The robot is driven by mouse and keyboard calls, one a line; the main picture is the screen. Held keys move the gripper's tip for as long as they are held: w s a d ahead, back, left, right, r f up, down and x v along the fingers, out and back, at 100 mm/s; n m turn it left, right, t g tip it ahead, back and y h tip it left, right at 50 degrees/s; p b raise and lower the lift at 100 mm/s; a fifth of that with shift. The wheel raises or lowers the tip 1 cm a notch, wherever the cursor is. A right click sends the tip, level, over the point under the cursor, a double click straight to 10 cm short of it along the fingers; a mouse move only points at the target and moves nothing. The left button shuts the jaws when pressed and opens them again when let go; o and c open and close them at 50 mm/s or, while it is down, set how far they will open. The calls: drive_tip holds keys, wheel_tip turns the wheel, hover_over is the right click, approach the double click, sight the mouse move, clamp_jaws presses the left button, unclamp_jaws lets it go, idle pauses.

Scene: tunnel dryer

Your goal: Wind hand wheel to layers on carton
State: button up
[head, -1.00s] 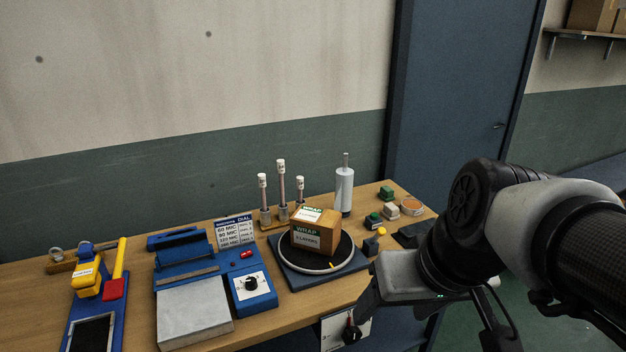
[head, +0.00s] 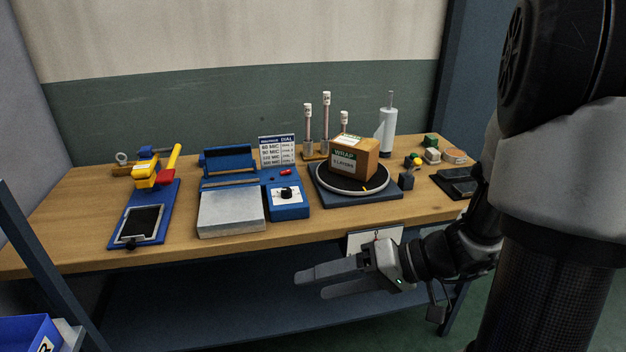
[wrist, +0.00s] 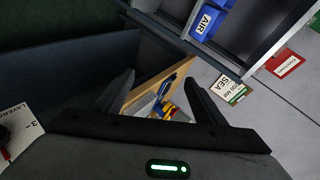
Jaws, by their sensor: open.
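The brown carton (head: 367,157) sits on the round black turntable (head: 375,187) with a pale rim and a yellow mark. A white panel (head: 385,236) hangs on the bench's front edge, partly hidden by my gripper. In the wrist view this "LAYERS" panel (wrist: 28,122) is at the left edge, with part of a dark hand wheel (wrist: 4,138) and a red mark. My gripper (head: 310,284) is open and empty, in front of the bench and below its top, fingers pointing left, apart from the wheel.
On the bench stand a blue sealer (head: 287,208), a blue board with a yellow-and-red tool (head: 145,212), white-capped posts (head: 326,115) and a white cylinder (head: 386,133). Blue bins (wrist: 209,20) stand on a rack. The space before the bench is open.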

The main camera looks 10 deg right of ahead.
drive_tip(key=w+d+f+m+t+h+b, duration=0.4)
drive_tip(key=d+f+t, duration=0.3)
drive_tip(key=d+f, duration=0.5)
drive_tip(key=w+d+f+m+t+h+b, duration=0.2)
drive_tip(key=d+f+m+t+h+b, duration=0.4)
drive_tip(key=d+f, duration=0.55)
drive_tip(key=w+a+n+y+b, duration=0.1)
drive_tip(key=w+a+n, duration=0.1)
drive_tip(key=w, duration=1.4)
drive_tip(key=shift+w+a+t, duration=0.15)
drive_tip(key=shift+w+t, duration=0.1)
drive_tip(key=shift+t, duration=0.15)
drive_tip(key=shift+r, duration=0.1)
drive_tip(key=c, duration=1)
drive_tip(key=shift+c, duration=0.2)
